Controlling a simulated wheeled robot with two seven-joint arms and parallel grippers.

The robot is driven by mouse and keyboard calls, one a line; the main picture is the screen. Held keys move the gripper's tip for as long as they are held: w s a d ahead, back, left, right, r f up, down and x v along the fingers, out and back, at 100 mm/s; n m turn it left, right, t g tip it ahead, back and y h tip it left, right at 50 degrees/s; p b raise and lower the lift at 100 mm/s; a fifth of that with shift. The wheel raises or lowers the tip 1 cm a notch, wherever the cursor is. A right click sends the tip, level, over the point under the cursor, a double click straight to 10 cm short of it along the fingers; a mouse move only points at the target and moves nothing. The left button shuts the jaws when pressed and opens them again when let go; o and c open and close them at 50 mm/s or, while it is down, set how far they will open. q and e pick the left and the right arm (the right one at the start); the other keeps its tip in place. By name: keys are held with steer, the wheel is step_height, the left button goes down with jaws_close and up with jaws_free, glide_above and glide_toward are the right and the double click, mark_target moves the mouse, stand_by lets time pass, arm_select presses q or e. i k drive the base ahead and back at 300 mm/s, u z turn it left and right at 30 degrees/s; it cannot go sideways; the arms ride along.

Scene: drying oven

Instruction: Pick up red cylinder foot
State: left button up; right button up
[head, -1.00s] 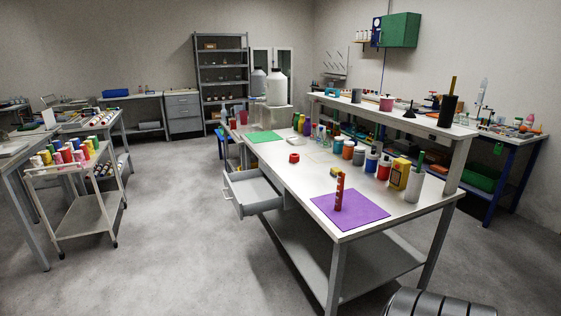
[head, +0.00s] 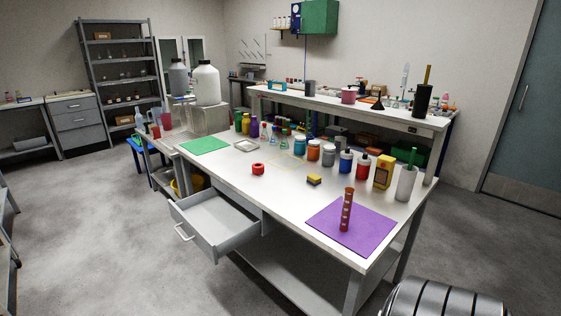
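A small red ring-shaped piece (head: 258,169), which looks like the red cylinder foot, lies on the white workbench top (head: 285,200), behind the open drawer. It stands apart from the other objects. Neither of my grippers is in view.
An open, empty drawer (head: 214,226) juts out from the bench front. A yellow and dark sponge (head: 314,180) lies right of the red ring. Several bottles and jars line the back, with a yellow box (head: 384,172). A green mat (head: 205,146) lies at left.

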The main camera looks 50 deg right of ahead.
mark_target(258, 168)
steer(key=z, duration=0.8)
steer(key=i, duration=1.15)
steer(key=z, duration=1.25)
